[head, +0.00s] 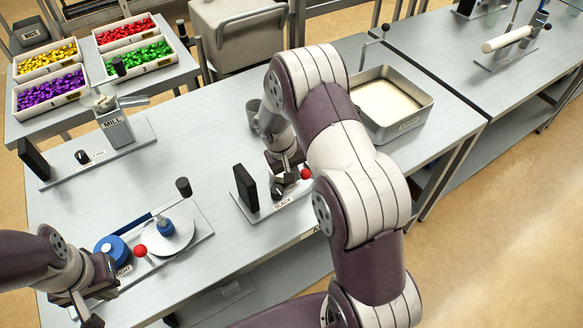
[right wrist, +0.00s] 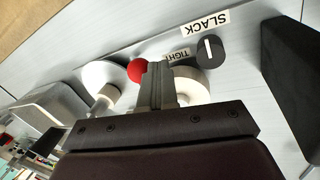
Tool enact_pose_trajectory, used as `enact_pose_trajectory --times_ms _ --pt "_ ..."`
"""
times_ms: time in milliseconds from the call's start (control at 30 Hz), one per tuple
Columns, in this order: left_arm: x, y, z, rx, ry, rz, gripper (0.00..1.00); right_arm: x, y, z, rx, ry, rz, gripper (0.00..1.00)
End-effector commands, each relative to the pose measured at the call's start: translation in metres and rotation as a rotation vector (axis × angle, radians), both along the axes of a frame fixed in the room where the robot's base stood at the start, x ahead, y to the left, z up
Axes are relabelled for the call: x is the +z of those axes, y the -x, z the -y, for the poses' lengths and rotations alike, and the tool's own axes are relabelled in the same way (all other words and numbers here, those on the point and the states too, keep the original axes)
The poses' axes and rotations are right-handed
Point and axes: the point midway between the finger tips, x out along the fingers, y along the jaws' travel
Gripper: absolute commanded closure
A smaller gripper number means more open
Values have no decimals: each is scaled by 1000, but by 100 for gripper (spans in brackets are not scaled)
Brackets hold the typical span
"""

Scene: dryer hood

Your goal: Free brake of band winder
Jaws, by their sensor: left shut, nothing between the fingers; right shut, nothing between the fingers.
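A plate labelled SLACK (head: 283,203) stands mid-table with a black dial (head: 277,191) and a red ball (head: 306,173). My right gripper (head: 285,168) is shut and empty over this plate, partly hidden by my arm. In the right wrist view its closed fingers (right wrist: 157,82) lie beside the red ball (right wrist: 137,70) and partly cover the TIGHT label (right wrist: 181,56) and a white roller (right wrist: 193,84); contact cannot be told. The dial (right wrist: 210,50) has a white line. My left gripper (head: 100,285) is shut and empty, beside a blue drum (head: 112,250) on another plate.
That front-left plate also carries a red ball (head: 141,251), a white disc (head: 166,238) and a black-knobbed crank (head: 183,187). A mill (head: 115,128) stands behind it. Black panels (head: 245,188) and (right wrist: 290,80) stand upright near the dial. A metal tray (head: 405,128) is at the right.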

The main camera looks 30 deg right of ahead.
Motion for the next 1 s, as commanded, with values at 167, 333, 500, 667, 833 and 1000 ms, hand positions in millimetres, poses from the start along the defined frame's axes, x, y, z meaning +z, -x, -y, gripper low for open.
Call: enact_pose_trajectory --times_ms 167,333,500,667,833,1000 --pt "46 0 0 0 0 1 100 21 -1 13 -10 -131 -16 100" --pt "58 0 0 0 0 1 100 21 -3 25 -3 -208 -25 100" --pt "55 0 0 0 0 0 100 22 -4 38 -2 -207 -26 100" --pt "55 0 0 0 0 0 100 22 -4 39 -1 -206 -28 100" --pt "56 0 0 0 0 0 100 24 -4 39 -1 -206 -28 100" --pt "63 0 0 0 0 0 100 32 -4 39 -1 -206 -27 100"
